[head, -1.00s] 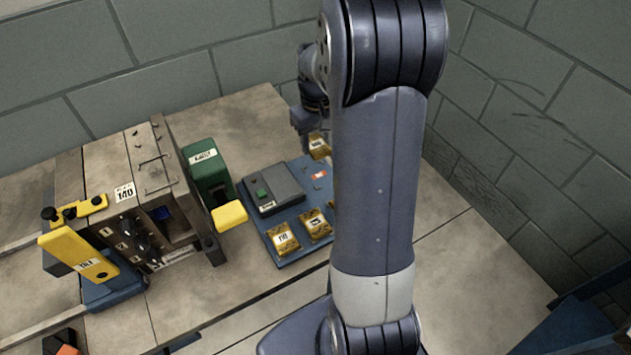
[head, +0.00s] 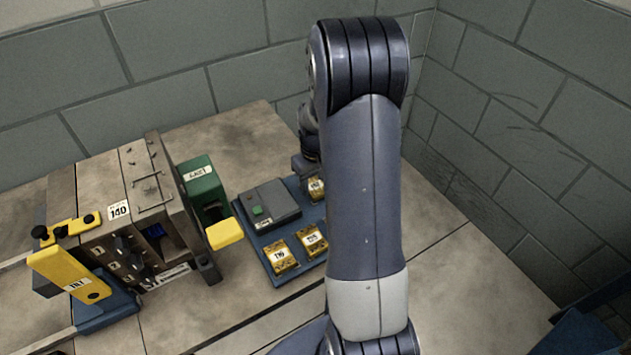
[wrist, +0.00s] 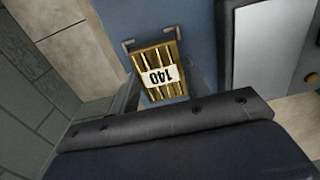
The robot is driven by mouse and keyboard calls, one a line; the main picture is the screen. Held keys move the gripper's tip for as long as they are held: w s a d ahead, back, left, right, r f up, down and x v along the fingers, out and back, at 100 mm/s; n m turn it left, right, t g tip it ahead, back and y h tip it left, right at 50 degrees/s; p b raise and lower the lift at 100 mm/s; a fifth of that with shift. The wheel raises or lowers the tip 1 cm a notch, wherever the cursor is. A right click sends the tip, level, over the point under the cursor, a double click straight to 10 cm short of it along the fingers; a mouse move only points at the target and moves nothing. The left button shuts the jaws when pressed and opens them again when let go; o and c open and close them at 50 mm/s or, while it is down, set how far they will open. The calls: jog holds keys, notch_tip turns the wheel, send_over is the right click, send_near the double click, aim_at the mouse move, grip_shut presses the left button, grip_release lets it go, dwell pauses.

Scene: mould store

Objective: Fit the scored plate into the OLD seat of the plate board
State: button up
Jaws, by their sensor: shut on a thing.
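The plate in my gripper is brass-coloured with dark grooves and a white label reading 140 (wrist: 158,72). In the head view this plate (head: 316,187) is at the far right part of the blue plate board (head: 284,228). My gripper (head: 311,176) is shut on it, largely hidden behind my arm. In the wrist view the plate lies over the blue board beside a thin grey corner bracket. I cannot tell whether it is fully down in a seat. No OLD marking is readable.
Two labelled brass plates, one at front left (head: 281,256) and one beside it (head: 312,239), sit on the board. A grey box with a green button (head: 270,205) stands behind them. A green block (head: 203,187) and a mould block (head: 130,215) stand left. The bench right is clear.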

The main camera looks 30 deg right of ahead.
aim_at(316, 186)
jog(key=shift+f, duration=0.2)
jog(key=o, duration=1.4)
jog(key=shift+o, duration=0.2)
jog(key=shift+r, duration=0.1)
notch_tip(316, 186, up, 12)
jog(key=p, duration=0.1)
jog(key=shift+r, duration=0.15)
